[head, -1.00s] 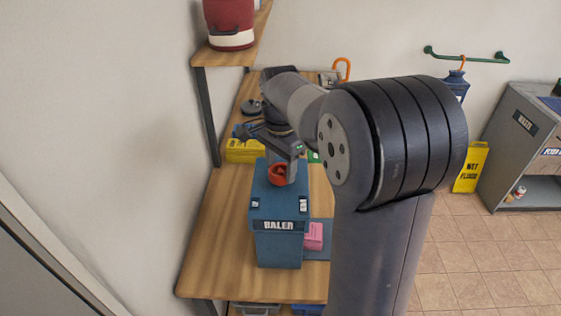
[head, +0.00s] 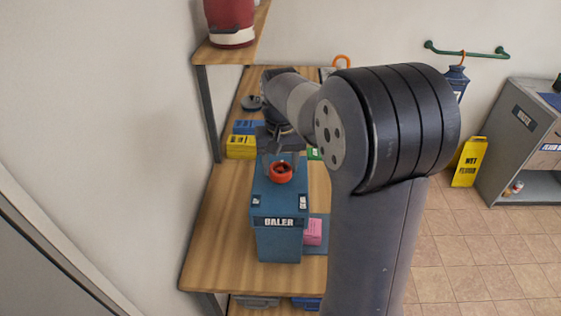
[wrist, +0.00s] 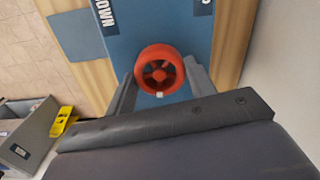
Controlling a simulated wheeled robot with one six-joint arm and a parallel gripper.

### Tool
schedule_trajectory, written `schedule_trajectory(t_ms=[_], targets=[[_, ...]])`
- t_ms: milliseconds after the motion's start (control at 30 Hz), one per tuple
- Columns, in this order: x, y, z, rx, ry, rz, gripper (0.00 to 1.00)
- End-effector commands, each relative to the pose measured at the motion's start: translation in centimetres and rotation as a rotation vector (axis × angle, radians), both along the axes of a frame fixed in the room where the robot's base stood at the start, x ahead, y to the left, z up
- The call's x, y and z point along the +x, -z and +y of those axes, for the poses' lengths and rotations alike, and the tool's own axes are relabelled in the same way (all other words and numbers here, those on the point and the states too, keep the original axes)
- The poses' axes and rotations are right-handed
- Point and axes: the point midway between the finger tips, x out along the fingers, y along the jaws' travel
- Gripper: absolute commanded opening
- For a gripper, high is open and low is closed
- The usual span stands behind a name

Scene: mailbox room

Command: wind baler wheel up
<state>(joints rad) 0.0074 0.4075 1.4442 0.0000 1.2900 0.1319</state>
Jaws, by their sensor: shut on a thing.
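The blue baler (head: 279,205) stands on the wooden table, its label facing me. Its red wheel (head: 281,172) sits on top and also shows in the wrist view (wrist: 172,60), with spokes and a small white mark on the near rim. My gripper (wrist: 160,78) has a finger on either side of the wheel's near part, shut on the wheel. In the head view my gripper (head: 281,155) is just behind the wheel, its fingertips partly hidden.
A pink block (head: 312,232) lies right of the baler. Yellow (head: 241,147) and blue (head: 247,127) blocks lie behind it at left. A shelf with a red container (head: 230,22) overhangs at the back left. A yellow wet-floor sign (head: 469,162) stands on the floor.

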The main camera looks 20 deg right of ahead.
Motion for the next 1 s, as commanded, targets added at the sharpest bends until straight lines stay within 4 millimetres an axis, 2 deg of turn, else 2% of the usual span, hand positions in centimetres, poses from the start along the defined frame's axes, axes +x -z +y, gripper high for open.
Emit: schedule_trajectory(t_ms=[1000], targets=[[0.01,-0.1,0.03,0.0,-0.966,-0.001,0.29]])
